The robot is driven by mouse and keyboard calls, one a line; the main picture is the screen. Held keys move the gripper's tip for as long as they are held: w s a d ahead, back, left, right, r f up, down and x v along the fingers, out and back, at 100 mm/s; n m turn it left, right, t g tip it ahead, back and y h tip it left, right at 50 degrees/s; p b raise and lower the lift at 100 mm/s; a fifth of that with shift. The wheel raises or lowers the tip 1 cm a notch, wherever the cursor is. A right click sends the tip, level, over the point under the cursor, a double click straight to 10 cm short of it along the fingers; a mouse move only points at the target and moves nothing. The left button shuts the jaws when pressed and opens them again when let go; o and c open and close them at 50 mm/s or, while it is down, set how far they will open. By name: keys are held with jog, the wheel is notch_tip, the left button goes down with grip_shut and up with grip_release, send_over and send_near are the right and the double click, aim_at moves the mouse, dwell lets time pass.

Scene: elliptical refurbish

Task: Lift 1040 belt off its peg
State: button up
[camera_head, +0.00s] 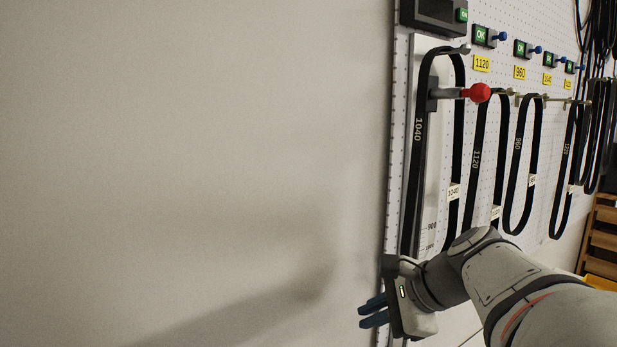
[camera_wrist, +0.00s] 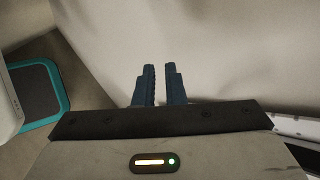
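The 1040 belt (camera_head: 417,145) is a long black loop with white "1040" lettering, hanging at the left end of the perforated board in the head view. Its top passes by a grey peg (camera_head: 462,49); a white 1040 tag (camera_head: 453,192) is on its right strand. Its lower end is hidden behind my arm. My gripper (camera_head: 367,311) is below and left of the belt, apart from it, with its blue fingers pointing left. In the wrist view the fingers (camera_wrist: 160,72) are parallel with a narrow gap and nothing between them.
A grey bar with a red knob (camera_head: 477,93) sticks out across the belt's loop. Belts 1120 (camera_head: 477,155) and 960 (camera_head: 518,150) hang close to the right. The pale wall at left is bare. A teal-edged dark panel (camera_wrist: 40,92) lies left in the wrist view.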

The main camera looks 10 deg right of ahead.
jog(key=w+d+r+m+t, duration=0.3)
jog(key=d+r+m+t, duration=0.35)
jog(key=r, duration=0.55)
jog(key=m+t, duration=0.3)
jog(key=m, duration=0.4)
send_near(412, 165)
jog(key=w, duration=0.2)
jog(key=shift+w+a+f+y, duration=0.15)
jog(key=shift+w+a+y, duration=0.15)
jog(key=shift+w+y, duration=0.1)
jog(key=shift+w+a+r+m+p, duration=0.15)
jog(key=shift+w+r+p, duration=0.05)
jog(key=shift+w, duration=0.4)
jog(key=shift+w+a+r+m+p, duration=0.1)
jog(key=shift+w+a+r+p, duration=0.1)
jog(key=shift+w, duration=0.4)
jog(key=x, duration=0.1)
jog(key=p+x, duration=0.1)
jog(key=x, duration=0.2)
jog(key=shift+w+d+r+p, duration=0.1)
jog(key=shift+d+r+p, duration=0.05)
jog(key=shift+r+p, duration=0.25)
jog(key=shift+w+f, duration=0.15)
jog(key=shift+w, duration=0.25)
jog(key=shift+c, duration=0.5)
